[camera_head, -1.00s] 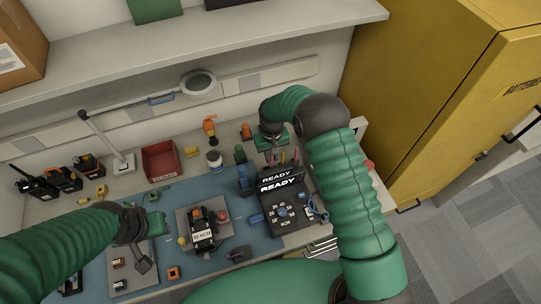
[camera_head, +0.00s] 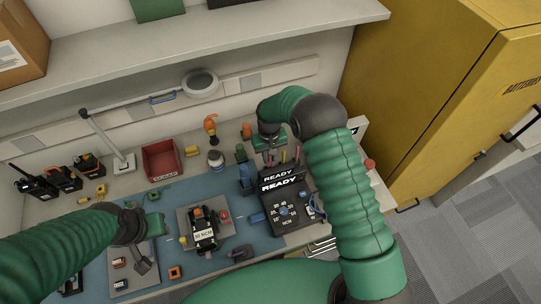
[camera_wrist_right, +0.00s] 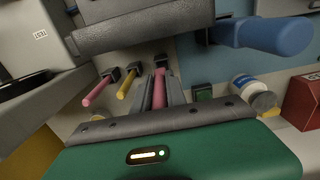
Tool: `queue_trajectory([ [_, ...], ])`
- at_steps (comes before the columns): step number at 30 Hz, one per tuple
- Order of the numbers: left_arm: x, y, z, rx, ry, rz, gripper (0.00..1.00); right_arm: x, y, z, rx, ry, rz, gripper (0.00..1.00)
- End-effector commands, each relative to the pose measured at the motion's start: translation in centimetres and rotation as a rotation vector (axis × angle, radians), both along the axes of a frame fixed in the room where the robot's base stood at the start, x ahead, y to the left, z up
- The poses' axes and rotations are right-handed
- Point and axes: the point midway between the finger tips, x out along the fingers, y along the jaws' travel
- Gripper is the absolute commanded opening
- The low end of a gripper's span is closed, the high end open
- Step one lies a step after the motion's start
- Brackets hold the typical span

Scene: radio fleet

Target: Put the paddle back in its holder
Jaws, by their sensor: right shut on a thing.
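My right gripper (camera_wrist_right: 161,92) is shut on a pink rod-shaped handle (camera_wrist_right: 159,76), which lies between its two grey fingers. In the head view this gripper (camera_head: 270,158) is at the back right of the bench, and its fingertips are hard to make out. Another pink handle (camera_wrist_right: 97,91) and a yellow handle (camera_wrist_right: 126,84) stand beside it with black pieces at their ends. A dark flat paddle-like piece (camera_head: 143,266) lies on the grey plate at the left. My left gripper (camera_head: 140,224) is just above it; its jaw opening is unclear. I cannot tell which piece is the task's paddle.
A black tester reading READY (camera_head: 285,207) stands in front of my right gripper. A fixture with a black device (camera_head: 204,232) is at mid-bench. A red bin (camera_head: 161,160), a white jar (camera_head: 215,159) and black radios (camera_head: 38,186) line the back. A shelf (camera_head: 200,42) overhangs the bench.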

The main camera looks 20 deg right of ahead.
Motion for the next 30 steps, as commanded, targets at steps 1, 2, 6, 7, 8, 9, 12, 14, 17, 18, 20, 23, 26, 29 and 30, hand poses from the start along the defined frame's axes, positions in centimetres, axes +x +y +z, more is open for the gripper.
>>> queue_trajectory([
  [1, 0.0, 0.0, -0.3, 0.000, 0.000, 0.000, 0.36, 0.0, 0.0, -0.3, 0.000, 0.000, 0.000, 0.00],
  [2, 0.0, 0.0, -0.3, 0.000, 0.000, 0.000, 0.36, 0.0, -0.1, -0.4, 0.001, 0.000, -0.001, 0.00],
  [6, 0.0, 0.0, -0.6, 0.000, 0.000, 0.000, 0.36, 0.0, -0.1, -0.8, 0.001, 0.000, -0.001, 0.00],
  [7, 0.0, 0.0, -0.7, 0.000, 0.000, 0.000, 0.36, 0.0, -0.1, -0.9, 0.001, 0.000, -0.001, 0.00],
  [8, 0.0, 0.0, -0.8, 0.000, 0.000, 0.000, 0.36, 0.0, -0.1, -1.0, 0.001, 0.000, -0.001, 0.00],
  [9, 0.0, 0.0, -0.8, 0.000, 0.000, 0.000, 0.36, 0.0, -0.1, -1.1, 0.001, 0.000, -0.001, 0.00],
  [12, 0.0, 0.0, -1.1, 0.000, 0.000, 0.000, 0.36, 0.0, -0.1, -1.5, 0.001, 0.000, -0.001, 0.00],
  [14, 0.0, 0.0, -1.1, 0.000, 0.000, 0.000, 0.36, 0.0, -0.1, -1.5, 0.001, -0.001, -0.001, 0.18],
  [17, 0.0, 0.0, -1.0, 0.000, 0.000, 0.000, 0.36, 0.0, -0.1, -1.4, 0.001, -0.001, -0.001, 0.31],
  [18, 0.0, 0.0, -1.0, 0.000, 0.000, 0.000, 0.36, 0.0, -0.1, -1.4, 0.001, 0.000, -0.001, 0.37],
  [20, 0.0, 0.0, -1.0, 0.000, 0.000, 0.000, 0.36, 0.0, -0.1, -1.4, 0.001, 0.000, -0.001, 0.42],
  [23, 0.0, 0.0, -1.0, 0.000, 0.000, 0.000, 0.36, 0.0, -0.1, -1.4, 0.001, 0.000, -0.001, 0.42],
  [26, 0.0, 0.0, -1.0, 0.000, 0.000, 0.000, 0.36, 0.0, -0.1, -1.4, 0.001, 0.000, 0.000, 0.42],
  [29, 0.0, 0.0, -1.1, 0.000, 0.000, 0.000, 0.36, 0.0, -0.1, -1.3, 0.001, -0.001, -0.001, 0.42],
  [30, 0.0, 0.0, -1.1, 0.000, 0.000, 0.000, 0.36, 0.0, -0.1, -1.0, 0.001, -0.001, -0.001, 0.42],
])
